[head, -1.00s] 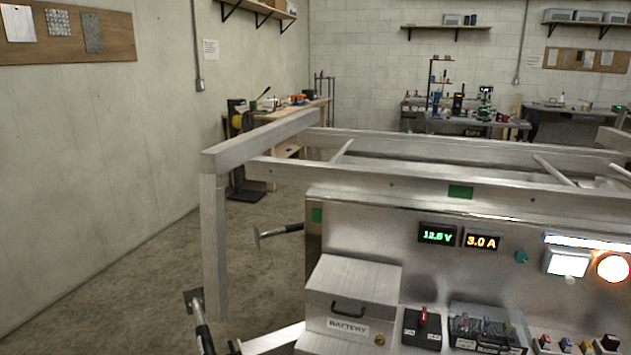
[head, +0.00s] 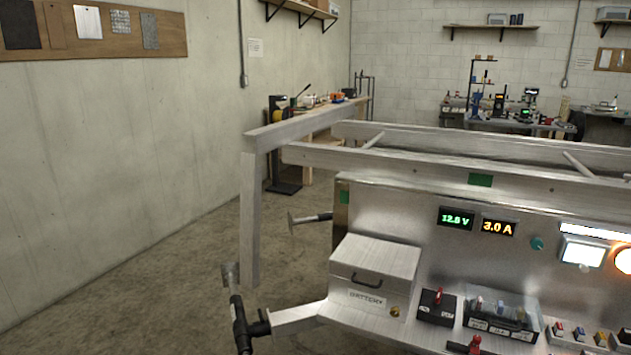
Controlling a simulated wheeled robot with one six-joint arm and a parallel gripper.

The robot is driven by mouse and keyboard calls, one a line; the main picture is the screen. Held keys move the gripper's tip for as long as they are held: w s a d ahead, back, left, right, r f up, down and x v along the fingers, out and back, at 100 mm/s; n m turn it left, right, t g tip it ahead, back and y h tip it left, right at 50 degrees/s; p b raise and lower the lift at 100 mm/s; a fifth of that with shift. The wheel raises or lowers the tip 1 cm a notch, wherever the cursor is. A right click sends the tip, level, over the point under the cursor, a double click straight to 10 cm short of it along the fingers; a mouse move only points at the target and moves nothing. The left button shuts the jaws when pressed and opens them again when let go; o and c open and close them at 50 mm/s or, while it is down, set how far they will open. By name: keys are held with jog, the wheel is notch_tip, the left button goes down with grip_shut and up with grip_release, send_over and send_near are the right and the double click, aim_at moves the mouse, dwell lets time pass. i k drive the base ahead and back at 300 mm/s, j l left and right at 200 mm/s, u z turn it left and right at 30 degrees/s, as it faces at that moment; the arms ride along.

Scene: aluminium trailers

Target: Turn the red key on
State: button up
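A small upright red lever or key (head: 438,296) stands on a black switch box (head: 436,308) with small white labels, on the sloping metal panel right of the battery box. A second red, T-shaped piece (head: 475,344) on a black base shows at the bottom edge, partly cut off. I cannot tell for certain which one is the red key, nor read its position. My gripper is not in view.
The metal battery box (head: 372,275) is left of the switch box. A clear-covered fuse block (head: 502,312) and small coloured switches (head: 578,333) are to the right. Lit voltage (head: 456,218) and current (head: 498,227) displays sit above. A black-handled tow coupling (head: 243,325) juts out at lower left.

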aim_at(438, 298)
jog(key=i+z, duration=0.15)
jog(key=i, duration=0.4)
jog(key=i+j+z, duration=0.15)
jog(key=i, duration=0.35)
